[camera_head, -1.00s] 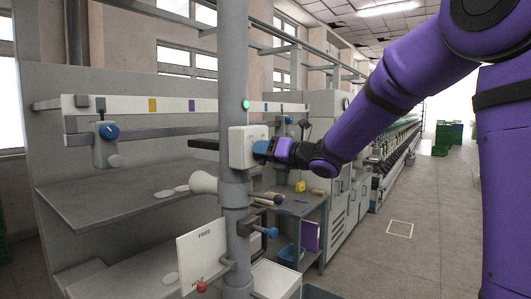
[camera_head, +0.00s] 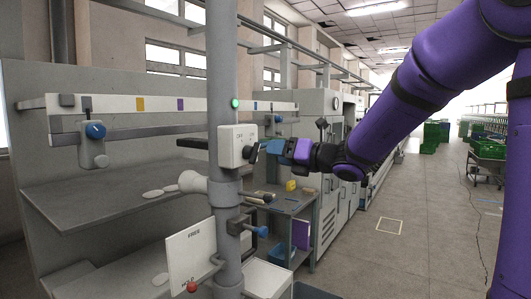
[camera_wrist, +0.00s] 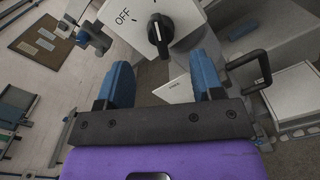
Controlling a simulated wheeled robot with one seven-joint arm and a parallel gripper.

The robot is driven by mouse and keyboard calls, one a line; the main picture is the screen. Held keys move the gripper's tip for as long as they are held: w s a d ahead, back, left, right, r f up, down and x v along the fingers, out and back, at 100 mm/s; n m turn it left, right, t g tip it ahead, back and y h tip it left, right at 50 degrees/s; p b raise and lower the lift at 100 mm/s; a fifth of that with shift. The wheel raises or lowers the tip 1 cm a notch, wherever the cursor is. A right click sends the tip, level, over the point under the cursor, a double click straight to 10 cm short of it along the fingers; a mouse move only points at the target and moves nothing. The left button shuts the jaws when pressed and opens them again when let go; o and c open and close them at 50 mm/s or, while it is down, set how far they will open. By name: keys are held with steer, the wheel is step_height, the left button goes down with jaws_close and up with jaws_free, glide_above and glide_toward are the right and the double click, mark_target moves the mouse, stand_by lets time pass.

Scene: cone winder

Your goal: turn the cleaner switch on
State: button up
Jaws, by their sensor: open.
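The cleaner switch is a white box (camera_head: 234,146) on the grey post, with a black knob (camera_head: 250,153) on its right side. In the wrist view the black rotary knob (camera_wrist: 158,36) sits on the white face, with "OFF" printed to its upper left. A white line marks the knob; any other label is out of that view. My gripper (camera_head: 269,147) is open, its blue fingers pointing at the knob from the right with a small gap. In the wrist view the knob lies beyond and roughly between the fingertips (camera_wrist: 160,64), not held.
The grey post (camera_head: 222,65) carries a green light (camera_head: 235,104) above the box. Below are a white cone (camera_head: 192,182), knobbed levers and a "FREE" plate (camera_head: 190,252). A grey shelf (camera_head: 110,195) stands left.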

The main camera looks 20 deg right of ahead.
steer(key=shift+v, duration=1.35)
steer(key=s+a+f+n+g, duration=0.1)
steer(key=s+a+n+g, duration=0.2)
steer(key=s+n, duration=0.25)
steer(key=s+a+f+n+g+h, duration=0.1)
steer(key=s+a+f+n+g, duration=0.15)
steer(key=s+n, duration=0.35)
steer(key=s+a+f+n+g, duration=0.1)
steer(key=s+a+n+g, duration=0.15)
steer(key=s+n, duration=0.35)
steer(key=s+d+f+n+h, duration=0.2)
steer(key=s+d+n+h, duration=0.2)
steer(key=s+n, duration=0.2)
steer(key=s+d+f+n+g+h, duration=0.1)
steer(key=s+d+n+h, duration=0.3)
steer(key=n, duration=0.7)
steer(key=shift+s+f+h, duration=0.55)
steer(key=shift+s+h, duration=0.25)
steer(key=shift+s, duration=0.15)
